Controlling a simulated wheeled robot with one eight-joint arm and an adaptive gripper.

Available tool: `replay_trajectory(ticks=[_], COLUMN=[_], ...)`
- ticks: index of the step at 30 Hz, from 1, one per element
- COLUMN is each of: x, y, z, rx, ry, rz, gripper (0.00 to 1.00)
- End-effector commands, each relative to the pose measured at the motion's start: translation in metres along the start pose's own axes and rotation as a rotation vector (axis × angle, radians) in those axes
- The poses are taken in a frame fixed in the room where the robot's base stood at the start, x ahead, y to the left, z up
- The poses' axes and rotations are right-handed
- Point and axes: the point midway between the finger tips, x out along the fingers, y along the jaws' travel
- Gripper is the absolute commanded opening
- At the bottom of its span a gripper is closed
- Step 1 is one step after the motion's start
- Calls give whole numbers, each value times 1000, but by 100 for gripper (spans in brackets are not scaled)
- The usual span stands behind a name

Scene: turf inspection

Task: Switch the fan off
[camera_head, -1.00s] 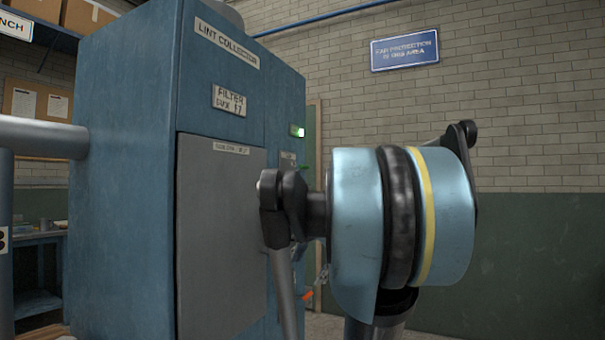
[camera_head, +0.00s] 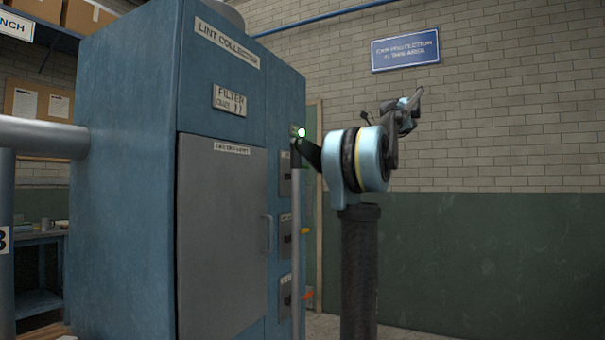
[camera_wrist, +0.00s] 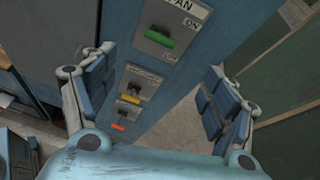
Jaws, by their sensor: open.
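In the wrist view the fan switch (camera_wrist: 173,27) is a grey plate under a "FAN" label, with a green handle (camera_wrist: 160,38). "ON" is printed beside its upper part; a smaller mark below is hard to read. My gripper (camera_wrist: 160,62) is open and empty, its fingers spread to either side with the switch panel beyond them. The handle shows between the fingers, toward the top, apart from both.
Below the fan switch are a switch with a yellow handle (camera_wrist: 129,98) and one with an orange handle (camera_wrist: 118,126). The collector has a grey door (camera_head: 220,230). A bench (camera_head: 40,240) stands at the left.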

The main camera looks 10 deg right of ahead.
Motion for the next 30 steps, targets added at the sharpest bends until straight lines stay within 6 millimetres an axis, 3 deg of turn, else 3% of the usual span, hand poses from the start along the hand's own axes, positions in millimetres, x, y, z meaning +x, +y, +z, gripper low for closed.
replay_trajectory(ticks=[5, 30], x=[18, 156], y=[0, 1], z=[1, 1], rx=[0, -1], ry=[-2, -1], rz=[3, 2], gripper=[79, 79])
